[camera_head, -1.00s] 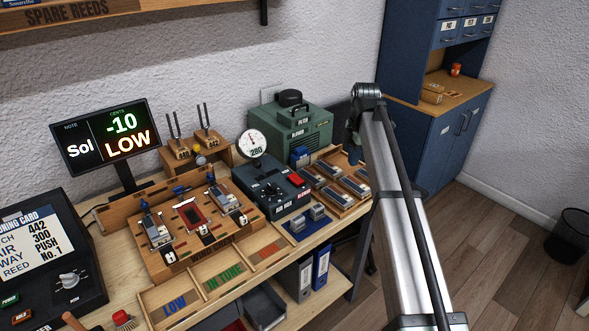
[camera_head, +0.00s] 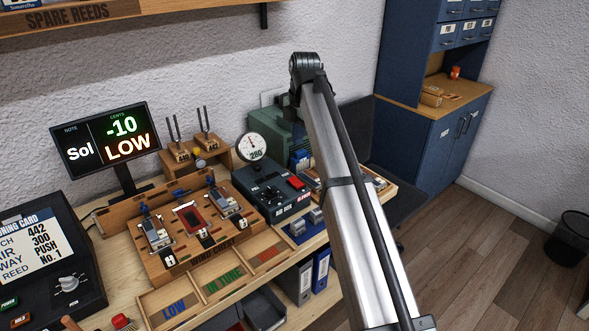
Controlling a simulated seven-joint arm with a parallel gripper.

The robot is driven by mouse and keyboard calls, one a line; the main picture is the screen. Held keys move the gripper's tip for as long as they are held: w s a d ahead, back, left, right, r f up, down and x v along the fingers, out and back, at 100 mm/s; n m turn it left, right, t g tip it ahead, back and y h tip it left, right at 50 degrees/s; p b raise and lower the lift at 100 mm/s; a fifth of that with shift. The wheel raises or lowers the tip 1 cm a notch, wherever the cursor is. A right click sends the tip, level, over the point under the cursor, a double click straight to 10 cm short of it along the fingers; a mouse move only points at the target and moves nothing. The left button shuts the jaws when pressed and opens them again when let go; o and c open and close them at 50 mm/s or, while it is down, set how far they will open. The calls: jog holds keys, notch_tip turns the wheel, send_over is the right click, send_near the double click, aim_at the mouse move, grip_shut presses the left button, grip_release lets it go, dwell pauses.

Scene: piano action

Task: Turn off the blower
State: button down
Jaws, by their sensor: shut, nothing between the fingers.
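The green blower box (camera_head: 283,132) stands at the back of the bench against the wall, its right part hidden behind my arm. In front of it is a dark control box (camera_head: 268,193) with small black knobs and a red switch (camera_head: 295,182) on its right side. A round gauge (camera_head: 251,147) above this box reads about 280. I cannot tell the switch's position. My arm rises from the lower right to a black joint near the top middle, over the blower's right side. My gripper does not show; it is out of sight beyond the arm.
A display (camera_head: 105,140) reads Sol, -10, LOW. A wooden jig (camera_head: 170,262) holding several reed parts stands left of the control box, with labelled trays (camera_head: 225,282) in front. Tuning forks (camera_head: 207,132) stand behind. A wooden tray at right is partly covered by my arm.

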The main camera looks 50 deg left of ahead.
aim_at(294, 180)
jog(key=f, duration=0.4)
jog(key=a+f, duration=0.1)
jog(key=f, duration=0.9)
jog(key=shift+a, duration=0.35)
jog(key=shift+f, duration=0.15)
jog(key=shift+d, duration=0.1)
jog(key=shift+d, duration=0.65)
jog(key=shift+r, duration=0.25)
notch_tip(294, 180, up, 14)
jog(key=d, duration=0.1)
jog(key=shift+d+f, duration=0.15)
jog(key=shift+d, duration=0.2)
jog(key=shift+a, duration=0.1)
